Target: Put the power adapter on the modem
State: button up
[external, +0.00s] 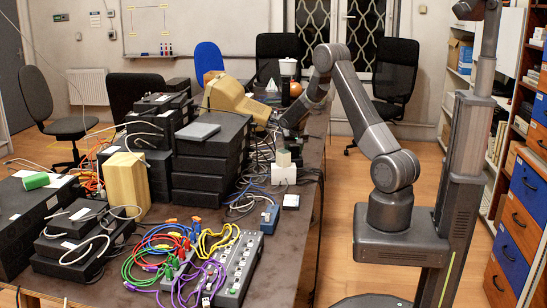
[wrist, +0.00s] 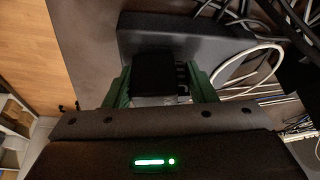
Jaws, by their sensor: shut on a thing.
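My gripper (wrist: 161,82) has its green fingers closed on the two sides of a small black block, which I take to be the power adapter (wrist: 155,72). A flat dark grey box, probably the modem (wrist: 205,38), lies just beyond the adapter in the wrist view. I cannot tell whether the adapter touches it or is above it. In the external view my gripper (external: 284,137) points down at the far right part of the table; the adapter and the modem cannot be made out there.
Black and white cables (wrist: 250,62) lie beside the dark box. The table (external: 292,235) carries stacked black devices (external: 210,160), a beige box (external: 127,188), a power strip (external: 238,270) and coloured cables. The near right tabletop is bare.

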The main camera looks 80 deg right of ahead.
jog(key=shift+f, duration=0.2)
jog(key=o, duration=1.1)
jog(key=shift+c, duration=0.2)
jog(key=shift+r, duration=0.15)
jog(key=shift+r, duration=0.2)
jog(key=v, duration=1.1)
jog(key=shift+s+a+r+b, duration=0.15)
jog(key=shift+a+r+b, duration=0.15)
jog(key=shift+b, duration=0.15)
